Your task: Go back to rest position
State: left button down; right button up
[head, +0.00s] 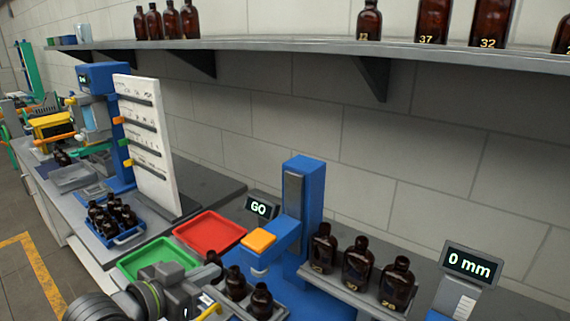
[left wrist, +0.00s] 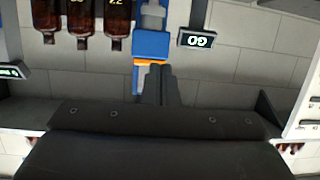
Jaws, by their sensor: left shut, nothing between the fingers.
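My left gripper (head: 190,300) shows at the bottom of the head view, in front of the green tray (head: 157,257) and left of a group of small amber bottles (head: 235,283). In the left wrist view its two dark fingers (left wrist: 160,75) are together with nothing between them. The blue press-like station (head: 303,195) with an orange-topped head (head: 258,241) stands beyond it. In the left wrist view the blue station (left wrist: 152,45) appears behind the fingertips, upside down. My right gripper is in neither view.
Three amber bottles (head: 357,262) stand on a grey stand at right, beside a "0 mm" display (head: 472,264). A red tray (head: 209,233) lies behind the green one. A blue crate of bottles (head: 113,222) stands at left. A shelf (head: 330,45) with bottles runs above.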

pick_arm(q)
jog(key=s+a+f+n+g+y, duration=0.25)
jog(key=s+f, duration=0.25)
jog(key=f, duration=0.3)
jog(key=s+a+f+n+g+y, duration=0.1)
jog(key=s+a+f+y, duration=0.3)
jog(key=f, duration=0.4)
jog(key=s+a+f+n+g+y, duration=0.1)
jog(key=s+a+f+g, duration=0.2)
jog(key=s+f, duration=0.35)
jog(key=s+a+f+n+g+y, duration=0.1)
jog(key=s+a+f+n+g, duration=0.15)
jog(key=s, duration=0.75)
notch_tip(320, 180, down, 28)
jog(key=a+g+b, duration=0.1)
jog(key=a+b, duration=0.1)
jog(key=s+d+f+g+b, duration=0.1)
jog(key=s+f, duration=1.4)
jog(key=f, duration=0.1)
jog(key=shift+s+d+f+m, duration=0.15)
jog(key=shift+s+d+m, duration=0.05)
jog(key=shift+m, duration=0.1)
